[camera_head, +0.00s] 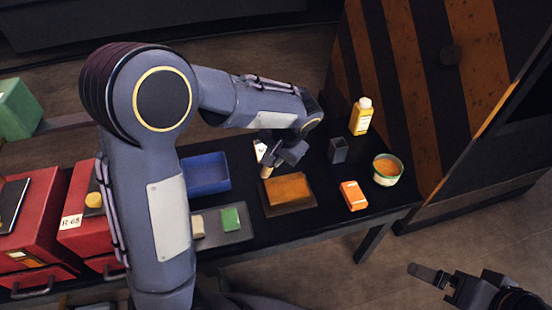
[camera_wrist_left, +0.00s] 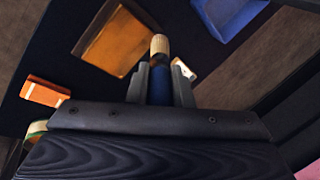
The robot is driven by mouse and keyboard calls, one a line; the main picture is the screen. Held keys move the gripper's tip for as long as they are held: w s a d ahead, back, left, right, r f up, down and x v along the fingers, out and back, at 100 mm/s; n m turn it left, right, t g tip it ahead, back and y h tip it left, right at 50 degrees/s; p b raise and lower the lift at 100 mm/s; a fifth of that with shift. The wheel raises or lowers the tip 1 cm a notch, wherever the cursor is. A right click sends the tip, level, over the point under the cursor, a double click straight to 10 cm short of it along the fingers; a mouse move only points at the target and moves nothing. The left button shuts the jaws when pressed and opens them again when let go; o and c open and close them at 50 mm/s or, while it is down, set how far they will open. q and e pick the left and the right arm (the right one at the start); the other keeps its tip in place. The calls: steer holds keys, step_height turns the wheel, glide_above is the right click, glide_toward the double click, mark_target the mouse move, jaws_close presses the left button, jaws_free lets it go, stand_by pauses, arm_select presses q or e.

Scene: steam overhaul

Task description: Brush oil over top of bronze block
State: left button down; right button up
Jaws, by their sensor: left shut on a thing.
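The bronze block (camera_head: 287,189) lies on a dark mat on the black table; it also shows in the left wrist view (camera_wrist_left: 112,42). My left gripper (camera_head: 283,157) is over the far edge of the block and shut on a brush with a blue handle (camera_wrist_left: 160,86). The brush's pale tip (camera_wrist_left: 160,46) points out past the fingers and shows in the head view (camera_head: 266,172) by the block's far left corner. I cannot tell whether it touches. A yellow bottle (camera_head: 361,117) stands at the back right. My right gripper (camera_head: 428,273) is off the table at lower right, its jaws unclear.
A dark cup (camera_head: 338,150), a green-rimmed bowl with orange contents (camera_head: 387,170) and an orange box (camera_head: 353,195) stand right of the block. A blue tray (camera_head: 205,174) and a green block (camera_head: 231,219) are to its left. Red cases (camera_head: 88,225) stand farther left.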

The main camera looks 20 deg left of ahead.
arm_select(q)
steer(key=shift+r+p, duration=0.95)
steer(key=shift+r, duration=0.6)
arm_select(e)
steer(key=shift+s+d+r, duration=0.1)
steer(key=shift+d+r, duration=0.05)
steer(key=shift+r, duration=0.45)
steer(key=shift+s+d+r, duration=0.1)
steer(key=shift+d+r, duration=0.05)
steer(key=shift+r, duration=0.5)
